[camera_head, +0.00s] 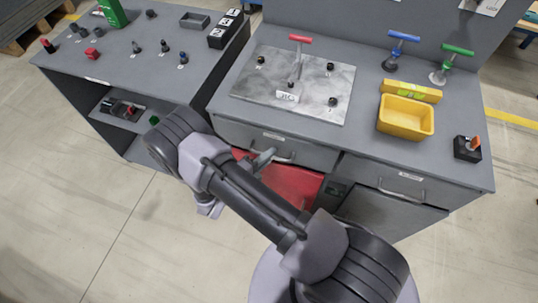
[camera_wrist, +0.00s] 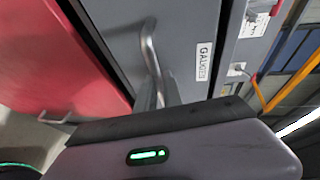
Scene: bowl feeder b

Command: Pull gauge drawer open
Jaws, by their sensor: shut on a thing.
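The gauge drawer (camera_head: 309,155) is a grey front under the left part of the workbench. It looks closed, about flush below the worktop. In the wrist view the drawer front (camera_wrist: 192,30) carries a white label (camera_wrist: 203,61) reading GAUGES. Its curved metal bar handle (camera_wrist: 149,52) runs down between my fingers; the handle also shows in the head view (camera_head: 286,159). My gripper (camera_head: 266,156) is shut on this handle, with its fingertips (camera_wrist: 159,96) around the bar. My arm hides part of the drawer's lower edge.
A red cabinet front (camera_head: 298,186) lies below the drawer. A second drawer (camera_head: 385,183) with a handle is to the right. The worktop holds a metal plate (camera_head: 260,85) with a red T-handle tool (camera_head: 299,40) and a yellow bin (camera_head: 405,117). Floor at left is clear.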

